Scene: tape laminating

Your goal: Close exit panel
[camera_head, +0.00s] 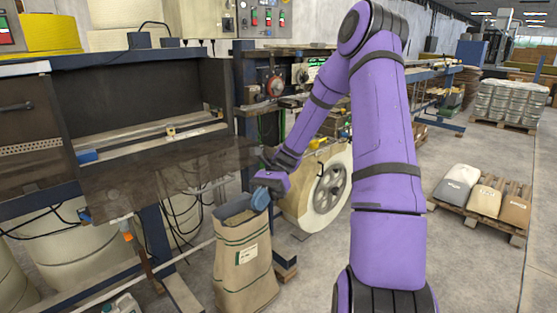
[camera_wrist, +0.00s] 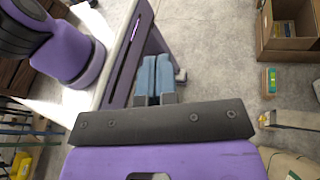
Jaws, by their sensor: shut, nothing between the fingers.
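The exit panel (camera_head: 165,178) is a dark, smoky, see-through flap on the machine at the left of the head view. It juts out from below the opening, nearly level, so the opening behind it is uncovered. My gripper (camera_head: 261,199) is at the panel's right end, a little lower, with its blue fingers over the mouth of a paper bag. I cannot tell whether it touches the panel. In the wrist view the blue fingers (camera_wrist: 155,78) are together with nothing between them. The panel is not clearly seen in the wrist view.
A tall brown paper bag (camera_head: 243,265) stands right below my gripper. A large cream roll (camera_head: 315,190) is close on its right. Cables hang under the panel. A cardboard box (camera_wrist: 290,28) lies on the floor in the wrist view.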

